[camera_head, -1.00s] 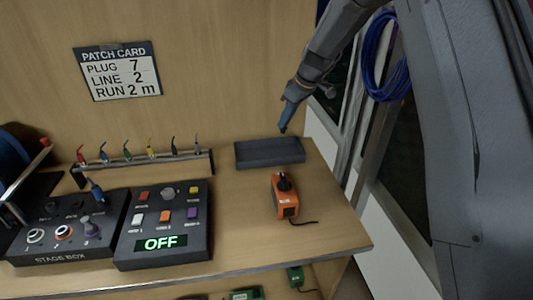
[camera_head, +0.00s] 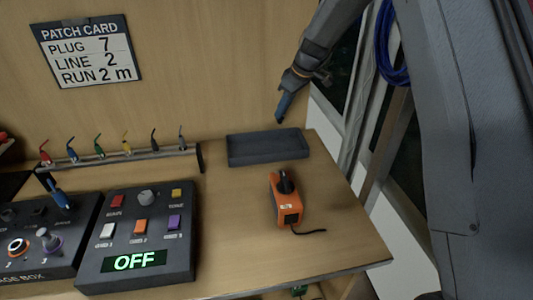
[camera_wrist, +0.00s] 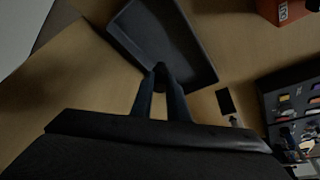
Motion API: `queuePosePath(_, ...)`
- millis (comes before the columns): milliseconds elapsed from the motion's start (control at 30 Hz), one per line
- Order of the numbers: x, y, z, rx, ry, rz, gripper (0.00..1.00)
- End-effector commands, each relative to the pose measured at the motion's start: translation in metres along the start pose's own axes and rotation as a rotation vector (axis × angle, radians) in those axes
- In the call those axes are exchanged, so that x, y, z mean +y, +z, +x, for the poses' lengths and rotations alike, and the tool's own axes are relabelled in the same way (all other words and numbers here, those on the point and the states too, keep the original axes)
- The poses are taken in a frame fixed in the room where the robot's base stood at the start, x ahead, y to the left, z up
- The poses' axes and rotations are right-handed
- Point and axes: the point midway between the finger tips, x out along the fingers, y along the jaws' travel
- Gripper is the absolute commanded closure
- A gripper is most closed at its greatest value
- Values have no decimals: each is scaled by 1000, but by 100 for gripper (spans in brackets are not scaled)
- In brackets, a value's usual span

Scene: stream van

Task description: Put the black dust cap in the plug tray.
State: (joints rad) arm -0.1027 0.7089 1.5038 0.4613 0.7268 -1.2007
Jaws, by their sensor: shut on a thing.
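The plug tray (camera_head: 236,153) is a shallow dark grey rectangular tray on the wooden counter, near the back wall. In the wrist view the tray (camera_wrist: 205,68) lies just beyond my fingertips. My gripper (camera_head: 280,119) points down above the tray's back edge, right of its middle. In the wrist view my gripper (camera_wrist: 160,76) is shut on a small dark piece, the black dust cap (camera_wrist: 160,67), held at the fingertips. The cap shows only partly there and cannot be made out in the head view. The tray looks empty.
An orange tester (camera_head: 290,213) with a black knob stands in front of the tray. A rack (camera_head: 130,156) of coloured plugs is to the left. A control box (camera_head: 138,285) reading OFF and a stage box (camera_head: 40,285) fill the front left. A patch card (camera_head: 88,52) is on the wall.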

Motion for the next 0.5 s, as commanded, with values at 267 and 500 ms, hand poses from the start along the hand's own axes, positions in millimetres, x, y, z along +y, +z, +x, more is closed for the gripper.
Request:
queuePosePath(267, 4, 7, 27, -1, -2, -1, 100)
queuePosePath(500, 3, 22, 62, -2, -3, -1, 100)
